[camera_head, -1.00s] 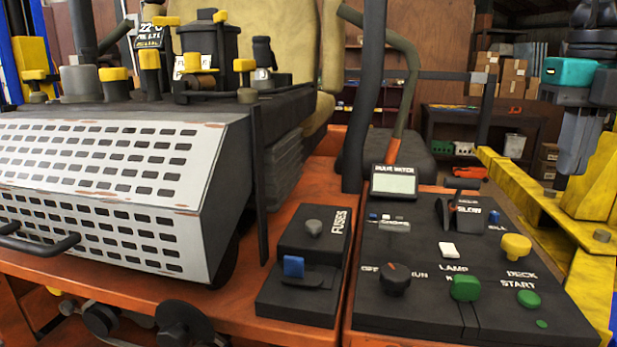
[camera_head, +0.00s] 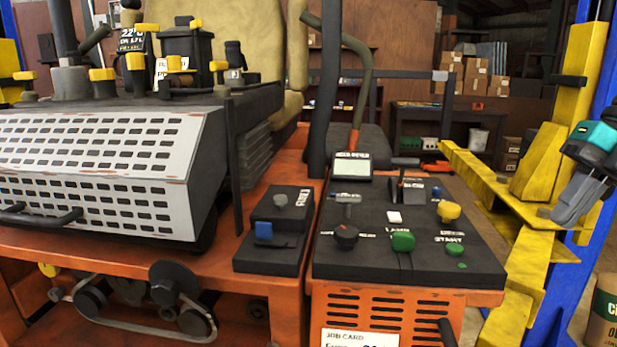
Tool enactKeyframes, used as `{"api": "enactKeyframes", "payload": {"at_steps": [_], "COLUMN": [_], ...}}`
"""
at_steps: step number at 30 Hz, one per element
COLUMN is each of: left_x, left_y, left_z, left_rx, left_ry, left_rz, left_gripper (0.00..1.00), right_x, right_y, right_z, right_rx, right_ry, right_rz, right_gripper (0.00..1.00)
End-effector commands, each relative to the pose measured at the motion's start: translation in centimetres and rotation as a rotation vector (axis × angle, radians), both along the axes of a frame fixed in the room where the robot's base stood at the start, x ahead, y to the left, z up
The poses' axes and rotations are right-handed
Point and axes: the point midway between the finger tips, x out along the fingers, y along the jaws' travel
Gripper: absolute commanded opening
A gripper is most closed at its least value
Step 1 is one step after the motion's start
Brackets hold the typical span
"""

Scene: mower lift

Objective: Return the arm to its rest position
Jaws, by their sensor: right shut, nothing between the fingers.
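My right gripper (camera_head: 572,207) shows at the right edge, with a teal and dark wrist (camera_head: 598,140). Its grey fingers point down and to the left and are closed together with nothing between them. It hangs in front of the yellow lift post, to the right of the mower's control panel (camera_head: 375,262), and appears apart from the panel. My left gripper is not in view.
The panel carries a green switch (camera_head: 403,241), a yellow knob (camera_head: 448,211), a dark rotary knob (camera_head: 346,236) and a small display (camera_head: 352,168). A fuse box (camera_head: 282,206) sits left of it. The yellow lift (camera_head: 535,225) and blue post stand close to my right arm.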

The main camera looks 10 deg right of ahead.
Motion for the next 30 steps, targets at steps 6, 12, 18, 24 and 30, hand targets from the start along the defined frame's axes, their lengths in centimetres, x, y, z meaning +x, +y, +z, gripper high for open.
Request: {"api": "enactKeyframes", "payload": {"at_steps": [6,12,18,24,30], "left_x": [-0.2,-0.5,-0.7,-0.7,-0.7], "left_y": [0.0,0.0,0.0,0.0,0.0], "left_z": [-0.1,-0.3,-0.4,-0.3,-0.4], "left_rx": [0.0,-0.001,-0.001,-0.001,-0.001], "left_ry": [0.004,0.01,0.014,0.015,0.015], "left_rz": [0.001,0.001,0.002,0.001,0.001], "left_gripper": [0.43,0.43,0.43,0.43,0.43], "right_x": [-1.9,-3.6,-4.8,-5.4,-2.4], "right_y": [-1.6,-1.2,0.2,1.9,3.8], "right_z": [-6.5,-11.9,-15.9,-18.7,-19.2], "right_rx": [0.316,0.58,0.78,0.934,1.002], "right_ry": [0.002,0.0,0.0,-0.008,-0.124], "right_rz": [-0.095,-0.174,-0.233,-0.285,-0.403], "right_gripper": [0.0,0.0,0.0,0.0,0.0]}}
